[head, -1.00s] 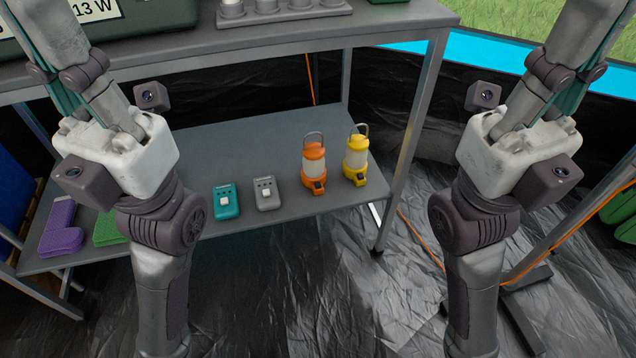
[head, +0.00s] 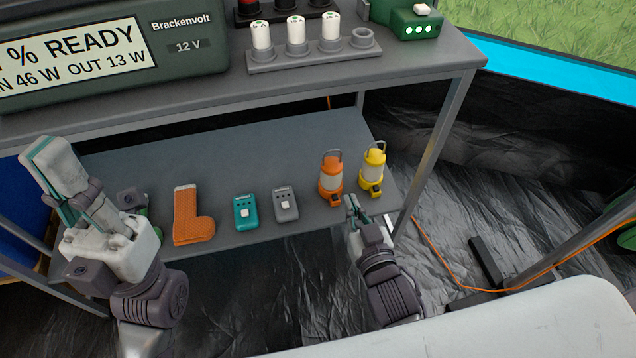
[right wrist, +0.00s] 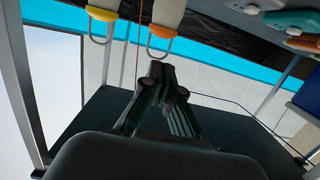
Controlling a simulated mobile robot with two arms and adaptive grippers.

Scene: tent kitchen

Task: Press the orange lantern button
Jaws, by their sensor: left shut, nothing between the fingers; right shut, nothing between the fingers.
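The orange lantern (head: 331,172) stands upright on the lower shelf, with a grey handle on top and a dark button part (head: 334,199) low on its front. My right gripper (head: 350,203) is shut and empty, just right of and in front of that button part; I cannot tell if it touches the lantern. In the right wrist view the gripper (right wrist: 158,70) points toward the orange lantern's handle loop (right wrist: 163,32); the button is not visible there. My left gripper (head: 42,150) is shut and empty at the far left, away from the lantern.
A yellow lantern (head: 374,165) stands close to the right of the orange one. The upper shelf (head: 420,66) overhangs behind; a table leg (head: 436,135) stands right.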

